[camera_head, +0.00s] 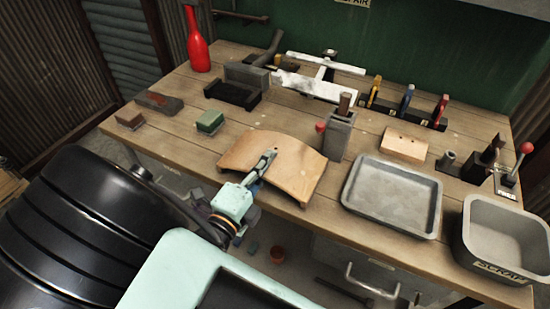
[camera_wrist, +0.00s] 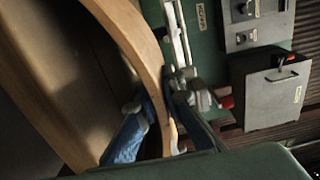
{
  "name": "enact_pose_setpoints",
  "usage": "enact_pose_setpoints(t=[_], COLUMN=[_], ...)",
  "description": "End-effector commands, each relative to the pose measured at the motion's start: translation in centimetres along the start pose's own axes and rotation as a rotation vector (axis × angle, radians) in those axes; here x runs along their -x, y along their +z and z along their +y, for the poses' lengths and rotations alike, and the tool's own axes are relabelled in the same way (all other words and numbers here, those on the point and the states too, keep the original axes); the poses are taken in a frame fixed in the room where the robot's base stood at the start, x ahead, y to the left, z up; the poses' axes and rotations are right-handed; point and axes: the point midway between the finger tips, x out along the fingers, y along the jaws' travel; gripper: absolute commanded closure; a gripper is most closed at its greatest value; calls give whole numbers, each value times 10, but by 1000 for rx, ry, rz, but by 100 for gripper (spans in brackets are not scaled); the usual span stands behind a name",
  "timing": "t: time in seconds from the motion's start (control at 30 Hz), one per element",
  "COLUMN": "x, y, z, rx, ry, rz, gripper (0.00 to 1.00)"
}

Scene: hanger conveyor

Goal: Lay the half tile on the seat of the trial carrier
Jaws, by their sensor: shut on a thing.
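The half tile (camera_head: 290,172) is a tan curved plate, arched up in the middle, in front of the bench's middle. My gripper (camera_head: 265,163) is shut on it at its edge. In the wrist view the curved tile (camera_wrist: 142,32) passes between the blue-padded fingers (camera_wrist: 160,128). The head view does not show clearly whether the tile touches the bench. A worn white metal frame with crossing bars, seemingly the trial carrier (camera_head: 310,86), lies at the back of the bench, apart from the tile. Its seat is hard to make out.
On the wooden bench (camera_head: 185,135) stand a grey block with a slot (camera_head: 338,135), a red bottle (camera_head: 197,40), a green-topped block (camera_head: 210,121), a grey tray (camera_head: 392,224), a scrap bin (camera_head: 475,262), a wooden block (camera_head: 404,144) and a rack of coloured-handled tools (camera_head: 405,112).

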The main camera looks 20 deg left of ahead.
Motion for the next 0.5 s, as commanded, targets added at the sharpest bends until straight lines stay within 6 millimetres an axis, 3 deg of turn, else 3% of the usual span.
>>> enact_pose_setpoints(t=[0.5], x=[-1], y=[0], z=[-30], rx=[-1], ry=[-4], rz=[1], gripper=[100])
